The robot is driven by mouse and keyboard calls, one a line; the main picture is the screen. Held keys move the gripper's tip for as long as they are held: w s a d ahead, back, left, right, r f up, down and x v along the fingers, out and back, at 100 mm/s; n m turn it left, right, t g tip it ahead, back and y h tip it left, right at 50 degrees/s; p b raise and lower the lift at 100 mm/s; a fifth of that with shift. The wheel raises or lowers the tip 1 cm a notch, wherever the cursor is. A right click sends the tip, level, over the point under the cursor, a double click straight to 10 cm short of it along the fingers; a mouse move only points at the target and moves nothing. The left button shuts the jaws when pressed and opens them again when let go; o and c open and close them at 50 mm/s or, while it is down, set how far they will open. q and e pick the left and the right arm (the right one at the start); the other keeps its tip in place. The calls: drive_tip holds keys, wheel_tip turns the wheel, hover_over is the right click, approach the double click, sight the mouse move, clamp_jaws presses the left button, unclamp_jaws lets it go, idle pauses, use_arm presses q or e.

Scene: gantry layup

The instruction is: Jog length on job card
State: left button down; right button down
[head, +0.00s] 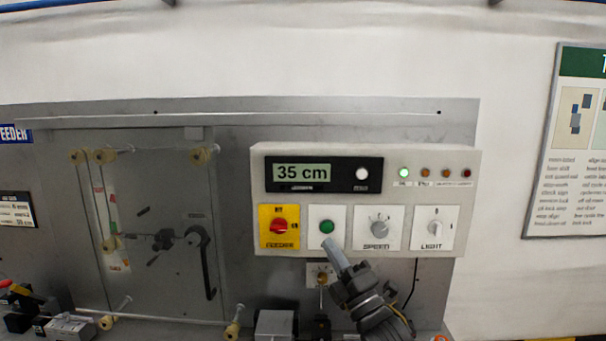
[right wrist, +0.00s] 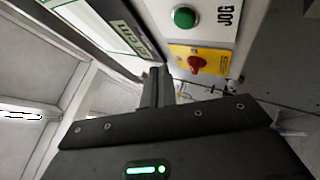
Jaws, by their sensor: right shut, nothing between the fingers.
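The control box (head: 465,165) on the grey machine has a display (head: 302,173) that reads 35 cm. Its green jog button (head: 327,227) sits on a white plate; in the right wrist view the button (right wrist: 184,18) has JOG printed by it. A dark card (head: 17,210) with small white lines is at the far left; its last line seems to read 35 cm. My right gripper (head: 331,243) is shut and empty, its tips just below the green button. In the right wrist view the closed fingers (right wrist: 158,85) look apart from the button. My left gripper is not in view.
A red switch on a yellow plate (head: 279,227) is left of the button. The speed knob (head: 380,227) and light switch (head: 435,228) are to its right. One green lamp (head: 404,173) is lit. A crank handle (head: 203,260) and rollers are further left.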

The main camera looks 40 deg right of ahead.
drive_tip(key=shift+f, duration=0.1)
idle(0.6)
wheel_tip(320, 180, down, 13)
drive_tip(key=a+m+g, duration=0.2)
drive_tip(key=m+g, duration=0.3)
drive_tip(key=s+a+f+m+g, duration=0.45)
drive_tip(key=s+f, duration=0.25)
drive_tip(key=f, duration=0.4)
drive_tip(key=s+a+f+m+g+y, duration=0.1)
drive_tip(key=s+a+f+m+g, duration=0.2)
drive_tip(key=s+f+g, duration=0.6)
drive_tip(key=s+a+f+m+g, duration=0.2)
drive_tip(key=s+a+f+m, duration=0.15)
drive_tip(key=f, duration=0.95)
drive_tip(key=s+a+f+g+b, duration=0.1)
drive_tip(key=s+f, duration=0.1)
drive_tip(key=f, duration=0.7)
drive_tip(key=s+f, duration=0.3)
drive_tip(key=f, duration=0.6)
drive_tip(key=s+d+f+g+b, duration=0.2)
drive_tip(key=s+f, duration=1.6)
drive_tip(key=f, duration=0.3)
drive_tip(key=shift+d+f, duration=0.3)
drive_tip(key=shift+d, duration=0.1)
